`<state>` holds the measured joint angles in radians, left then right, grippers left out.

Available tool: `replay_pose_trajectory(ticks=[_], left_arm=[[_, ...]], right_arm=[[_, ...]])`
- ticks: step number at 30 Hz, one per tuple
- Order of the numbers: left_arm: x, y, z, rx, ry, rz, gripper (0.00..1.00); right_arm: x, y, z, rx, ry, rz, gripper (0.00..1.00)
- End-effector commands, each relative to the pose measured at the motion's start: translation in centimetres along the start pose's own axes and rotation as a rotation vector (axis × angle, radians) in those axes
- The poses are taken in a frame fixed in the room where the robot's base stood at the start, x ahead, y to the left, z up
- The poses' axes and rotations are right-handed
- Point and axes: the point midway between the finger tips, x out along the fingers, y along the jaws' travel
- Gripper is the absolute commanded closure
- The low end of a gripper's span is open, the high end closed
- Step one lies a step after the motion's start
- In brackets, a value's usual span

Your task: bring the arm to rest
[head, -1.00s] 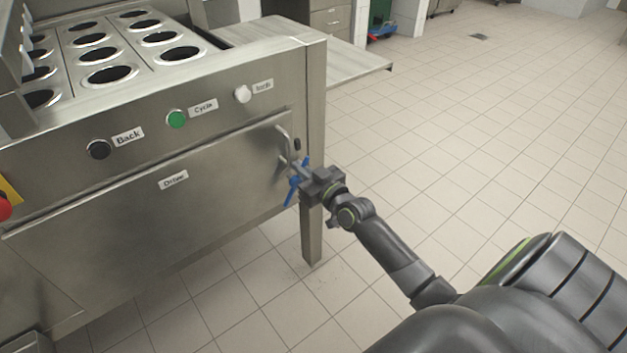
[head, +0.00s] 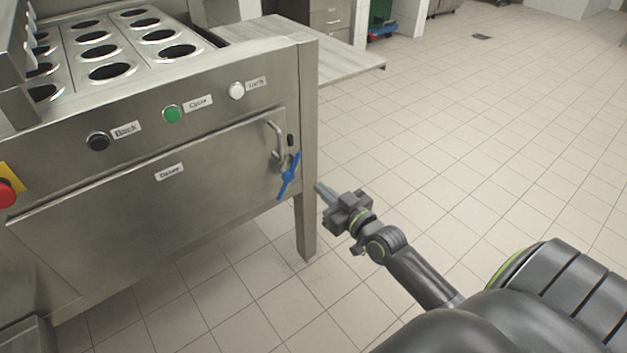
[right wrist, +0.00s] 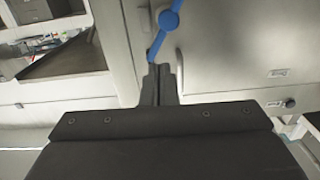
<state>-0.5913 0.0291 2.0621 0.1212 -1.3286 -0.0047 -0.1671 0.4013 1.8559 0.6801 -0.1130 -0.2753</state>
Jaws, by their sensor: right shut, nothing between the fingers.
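My right gripper (head: 321,190) is shut and empty. In the head view it is just right of the machine's front right leg, apart from the machine. The right wrist view shows its closed fingers (right wrist: 158,84) in front of the machine's front, with the blue handle (right wrist: 169,20) beyond them. In the head view the blue handle (head: 288,176) sits tilted at the right end of the drive panel (head: 150,200), below a curved metal pull (head: 277,140). My left gripper is not in view.
The steel machine (head: 310,110) carries a black button (head: 98,141), a green button (head: 172,114), a white button (head: 237,91) and a red one (head: 5,193) at the far left. A side shelf (head: 340,68) juts out to the right. The tiled floor (head: 480,150) at right is clear.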

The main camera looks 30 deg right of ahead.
Motion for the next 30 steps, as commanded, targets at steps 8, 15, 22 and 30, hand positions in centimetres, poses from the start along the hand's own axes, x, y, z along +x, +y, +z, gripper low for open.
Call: replay_pose_trajectory(ticks=[8, 15, 22, 30], left_arm=[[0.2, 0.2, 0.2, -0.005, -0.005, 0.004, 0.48], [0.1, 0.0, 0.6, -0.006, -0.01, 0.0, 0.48], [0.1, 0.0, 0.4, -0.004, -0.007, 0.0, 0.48], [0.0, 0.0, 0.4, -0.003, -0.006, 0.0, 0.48]], right_arm=[[-1.5, 0.0, 0.0, -0.001, -0.001, 0.0, 1.0], [-2.1, -0.6, 1.4, 0.005, -0.054, -0.005, 1.0], [-7.6, -4.2, 10.3, 0.051, -0.433, -0.019, 1.0], [-18.8, -7.9, 19.2, 0.128, -0.964, 0.042, 1.0]])
